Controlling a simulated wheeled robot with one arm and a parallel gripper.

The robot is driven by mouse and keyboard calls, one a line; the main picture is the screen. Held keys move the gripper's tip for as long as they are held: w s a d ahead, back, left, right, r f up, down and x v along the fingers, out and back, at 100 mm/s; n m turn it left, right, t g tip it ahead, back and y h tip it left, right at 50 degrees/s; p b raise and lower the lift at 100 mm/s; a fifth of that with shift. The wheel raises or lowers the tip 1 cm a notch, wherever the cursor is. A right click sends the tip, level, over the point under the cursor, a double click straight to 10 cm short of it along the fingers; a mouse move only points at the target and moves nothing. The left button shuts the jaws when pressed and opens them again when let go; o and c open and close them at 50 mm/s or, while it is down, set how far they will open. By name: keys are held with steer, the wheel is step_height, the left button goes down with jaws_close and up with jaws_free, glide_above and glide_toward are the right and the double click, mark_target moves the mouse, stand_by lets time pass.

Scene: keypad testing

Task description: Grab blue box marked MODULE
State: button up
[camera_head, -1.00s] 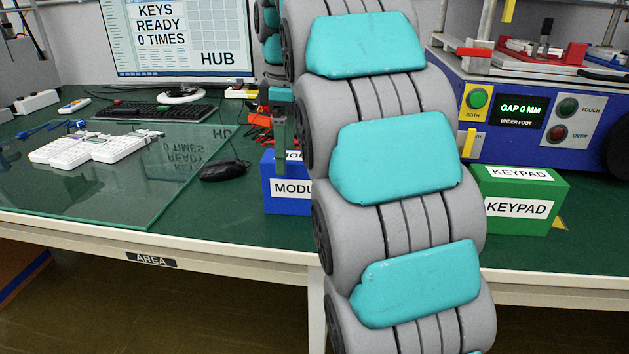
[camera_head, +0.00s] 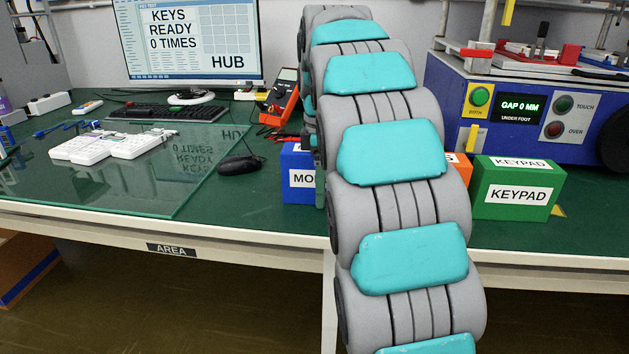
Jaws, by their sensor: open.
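The blue box marked MODULE (camera_head: 298,180) stands on the green bench top, just left of my arm. Its left part shows, with the start of the label "MO"; my arm hides the rest. My gripper (camera_head: 319,188) is mostly hidden behind my arm. Only a narrow strip of it shows at the right of the visible part of the box, low by its front. It is open. Whether it touches the box cannot be told.
A green KEYPAD box (camera_head: 517,190) stands to the right, with an orange box (camera_head: 459,168) partly hidden beside it. A glass sheet (camera_head: 150,190) with white keypads (camera_head: 112,146), a mouse (camera_head: 240,164) and an orange meter (camera_head: 281,97) are left. A blue test machine (camera_head: 440,95) stands back right.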

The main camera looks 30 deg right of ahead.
steer(key=c, duration=1.6)
